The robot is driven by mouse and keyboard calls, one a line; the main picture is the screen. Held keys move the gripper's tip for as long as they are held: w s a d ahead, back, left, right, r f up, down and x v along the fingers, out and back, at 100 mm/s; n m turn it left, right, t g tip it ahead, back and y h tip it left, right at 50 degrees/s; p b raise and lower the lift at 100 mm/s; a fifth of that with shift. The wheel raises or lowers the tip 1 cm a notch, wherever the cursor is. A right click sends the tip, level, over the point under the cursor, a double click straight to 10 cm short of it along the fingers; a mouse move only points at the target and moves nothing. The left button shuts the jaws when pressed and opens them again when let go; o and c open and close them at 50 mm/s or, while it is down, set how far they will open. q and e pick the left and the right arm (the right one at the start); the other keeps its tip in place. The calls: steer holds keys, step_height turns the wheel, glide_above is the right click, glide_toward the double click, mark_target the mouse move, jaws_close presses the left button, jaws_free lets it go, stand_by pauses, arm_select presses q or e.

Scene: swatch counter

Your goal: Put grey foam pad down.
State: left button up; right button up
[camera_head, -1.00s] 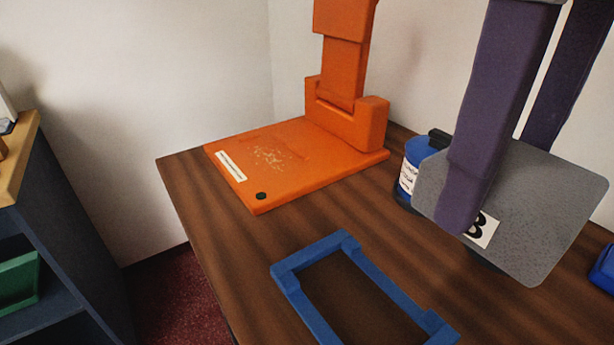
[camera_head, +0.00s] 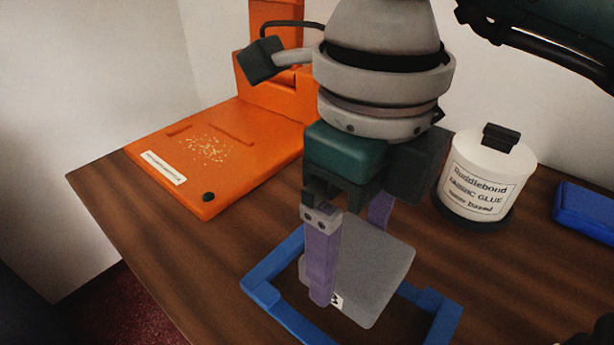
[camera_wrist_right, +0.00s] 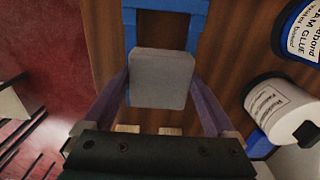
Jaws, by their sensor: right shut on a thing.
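The grey foam pad (camera_head: 377,275) is tilted in the head view, with a white label bearing a black mark near its lower left edge. My right gripper (camera_head: 349,266) is shut on it, one purple finger on the near side and the other partly hidden behind. The right wrist view shows the pad (camera_wrist_right: 161,80) between the two fingers. The blue frame (camera_head: 274,285) lies on the table under the pad, which hides part of it. I cannot tell whether the pad touches the frame or table. My left gripper is not in view.
An orange press-like stand (camera_head: 215,150) is at the back left of the brown wooden table (camera_head: 130,225). A white glue tub (camera_head: 484,180) stands right of my gripper, with a blue object (camera_head: 585,210) farther right. A blue labelled tub (camera_wrist_right: 300,30) shows in the right wrist view.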

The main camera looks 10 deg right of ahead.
mark_target(347, 276)
step_height(347, 276, down, 5)
steer(key=shift+r, duration=0.1)
steer(key=shift+b, duration=0.3)
steer(key=shift+f, duration=0.25)
steer(key=o, duration=1)
steer(key=shift+r, duration=0.1)
